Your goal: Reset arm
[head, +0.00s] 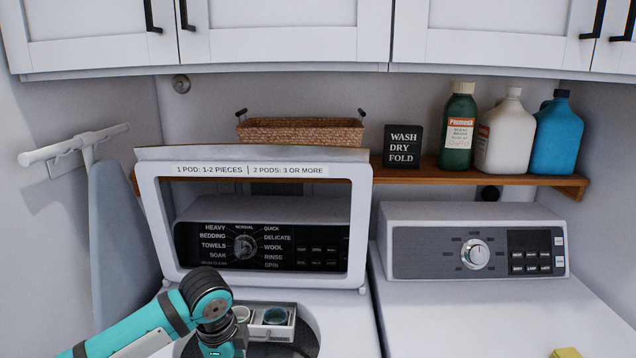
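My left arm (150,325) comes in from the lower left. Its dark joint (207,294) is over the left part of the open washer (345,310), and the arm bends down there. The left gripper does not show; the arm runs out at the bottom edge. My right arm and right gripper are out of view. The washer lid (160,225) stands raised, with its window showing the control panel (260,247) behind. A drawer with round cups (276,316) shows just right of the arm joint, partly hidden by it.
The dryer (465,300) stands at right with a mostly clear top; a yellow object (566,353) is cut off at the bottom. A shelf (450,177) holds a basket (300,131), a sign and several bottles. Cabinets (280,35) hang above. An ironing board (125,240) is at left.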

